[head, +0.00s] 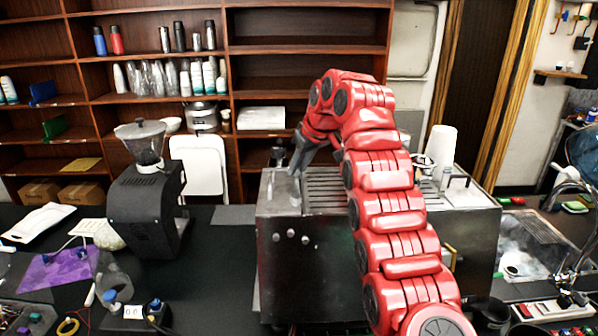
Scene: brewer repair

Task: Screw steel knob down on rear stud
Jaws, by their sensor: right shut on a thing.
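The brewer (320,262) is a steel, box-shaped machine standing on the dark counter in the middle of the head view. My right gripper (297,170) reaches over it on the red arm and points down at the rear left corner of its top. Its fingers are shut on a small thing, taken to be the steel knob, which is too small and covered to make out. The rear stud is hidden at the fingertips, so I cannot tell whether the knob touches it. My left gripper is not in view.
A black grinder (150,205) stands left of the brewer. A white cup stack (441,145) stands on the brewer's right side. A sink (535,245) lies to the right. Tools and a purple cloth (60,268) lie at the left. The counter before the grinder is partly clear.

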